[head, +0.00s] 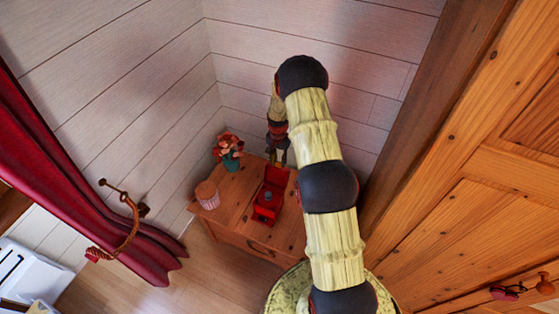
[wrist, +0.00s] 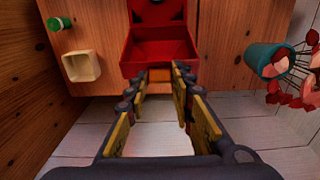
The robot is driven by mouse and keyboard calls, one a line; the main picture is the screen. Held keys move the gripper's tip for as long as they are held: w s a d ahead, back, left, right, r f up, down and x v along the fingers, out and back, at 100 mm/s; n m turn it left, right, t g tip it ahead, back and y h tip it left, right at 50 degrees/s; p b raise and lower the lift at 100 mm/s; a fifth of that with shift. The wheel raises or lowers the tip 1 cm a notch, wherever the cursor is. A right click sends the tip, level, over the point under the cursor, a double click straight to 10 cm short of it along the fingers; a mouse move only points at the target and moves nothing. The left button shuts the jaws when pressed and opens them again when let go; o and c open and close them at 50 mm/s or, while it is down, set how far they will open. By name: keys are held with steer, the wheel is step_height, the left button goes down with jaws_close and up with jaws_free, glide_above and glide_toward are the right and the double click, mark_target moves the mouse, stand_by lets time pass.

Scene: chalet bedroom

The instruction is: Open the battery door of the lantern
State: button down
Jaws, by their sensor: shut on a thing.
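The red lantern (head: 266,208) lies on the small wooden nightstand, with a grey-blue round part on it. A red panel (head: 275,174) extends from it on the wall side, and the panel (wrist: 160,48) shows in the wrist view as a shallow tray shape with a raised near edge. It looks like the battery door, swung out from the body. My gripper (wrist: 159,72) meets the near edge of this panel, shut on it with its fingers a little apart. In the head view my gripper (head: 279,158) is partly hidden by its own arm. The lantern's far part is cut off in the wrist view.
The nightstand (head: 232,219) stands in the corner against plank walls. A teal flower pot (wrist: 269,62), a cream square cup (wrist: 80,66) and a green cylinder (wrist: 61,23) flank the lantern. A striped pot (head: 207,195) stands at the left corner. A wooden wardrobe (head: 470,220) is at right.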

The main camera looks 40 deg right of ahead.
steer(key=shift+s+a+f, duration=0.2)
steer(key=shift+s+a, duration=0.05)
steer(key=shift+s, duration=0.1)
stand_by(0.3)
steer(key=shift+s+a+r, duration=0.25)
steer(key=shift+s+a, duration=0.25)
steer(key=shift+a, duration=0.3)
steer(key=c, duration=1.5)
jaws_free()
steer(key=shift+w+d, duration=0.1)
steer(key=shift+w, duration=0.05)
steer(key=shift+c, duration=0.2)
steer(key=shift+r, duration=0.2)
